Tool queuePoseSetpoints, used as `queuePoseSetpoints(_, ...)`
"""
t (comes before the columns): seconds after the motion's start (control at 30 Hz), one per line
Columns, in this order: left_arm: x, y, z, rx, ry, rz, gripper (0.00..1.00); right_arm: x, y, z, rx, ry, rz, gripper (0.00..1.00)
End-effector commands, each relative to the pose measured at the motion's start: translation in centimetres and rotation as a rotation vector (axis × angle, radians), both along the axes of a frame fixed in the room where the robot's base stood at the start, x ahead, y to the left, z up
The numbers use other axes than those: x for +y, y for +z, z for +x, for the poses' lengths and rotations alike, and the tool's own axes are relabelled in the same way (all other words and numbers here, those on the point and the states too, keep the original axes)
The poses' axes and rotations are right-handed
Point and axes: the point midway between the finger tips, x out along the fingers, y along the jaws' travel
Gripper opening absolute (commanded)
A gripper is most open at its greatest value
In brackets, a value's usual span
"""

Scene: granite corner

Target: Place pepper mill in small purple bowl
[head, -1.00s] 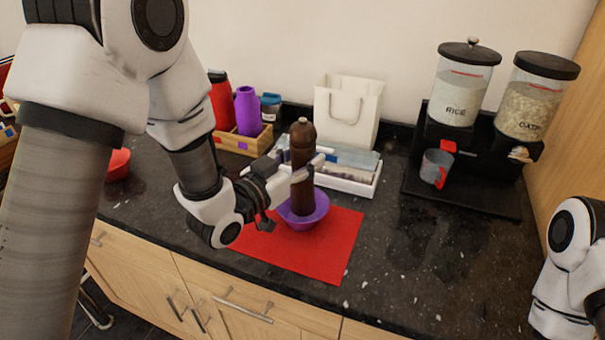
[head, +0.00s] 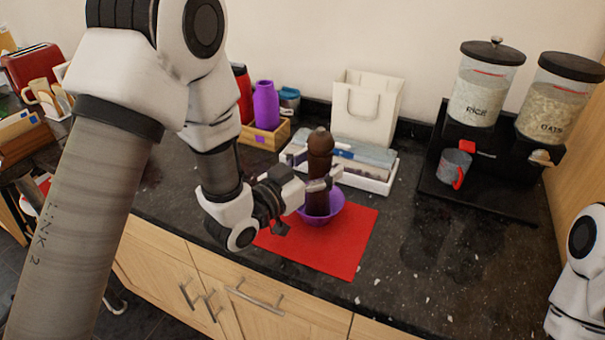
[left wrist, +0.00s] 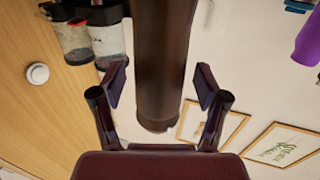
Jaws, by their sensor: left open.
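The dark brown pepper mill (head: 319,170) stands upright in the small purple bowl (head: 335,208) on the red mat. My left gripper (head: 322,184) is at the mill's mid height, its fingers open around it. In the left wrist view the mill (left wrist: 162,60) runs between the two spread fingers (left wrist: 160,92), with a visible gap on each side. The mill's base is inside the bowl, and the near bowl wall partly hides it. My right gripper is out of view; only part of my right arm shows at the right edge.
The red mat (head: 345,250) lies near the counter's front edge. Behind the bowl are a white tray (head: 378,184) and a white paper bag (head: 367,108). A wooden box (head: 265,138) holds bottles. Rice and oats dispensers (head: 484,85) stand at right. The counter right of the mat is clear.

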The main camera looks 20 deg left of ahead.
Motion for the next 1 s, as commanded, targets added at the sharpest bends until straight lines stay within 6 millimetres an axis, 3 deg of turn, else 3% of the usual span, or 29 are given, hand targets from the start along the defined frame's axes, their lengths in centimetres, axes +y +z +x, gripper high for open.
queuePoseSetpoints(0.13, 1.2, -0.3, -2.8, 0.004, 0.004, -0.007, 0.74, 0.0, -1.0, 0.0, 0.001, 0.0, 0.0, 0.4)
queuePoseSetpoints(0.23, 2.4, 0.8, -5.5, 0.012, 0.007, -0.01, 0.74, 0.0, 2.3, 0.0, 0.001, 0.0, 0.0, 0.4)
queuePoseSetpoints(0.5, 2.9, 1.1, -6.9, 0.009, -0.005, -0.002, 0.74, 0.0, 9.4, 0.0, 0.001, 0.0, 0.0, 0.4)
queuePoseSetpoints(0.63, 3.3, 0.9, -8.0, 0.007, 0.003, 0.0, 0.74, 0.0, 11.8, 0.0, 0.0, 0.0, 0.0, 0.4)
queuePoseSetpoints(0.8, 4.4, 0.0, -10.3, 0.005, 0.003, -0.003, 0.74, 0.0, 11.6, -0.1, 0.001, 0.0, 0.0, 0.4)
queuePoseSetpoints(1.0, 4.4, -0.1, -10.7, 0.001, 0.001, -0.002, 0.74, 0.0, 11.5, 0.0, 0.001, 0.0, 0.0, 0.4)
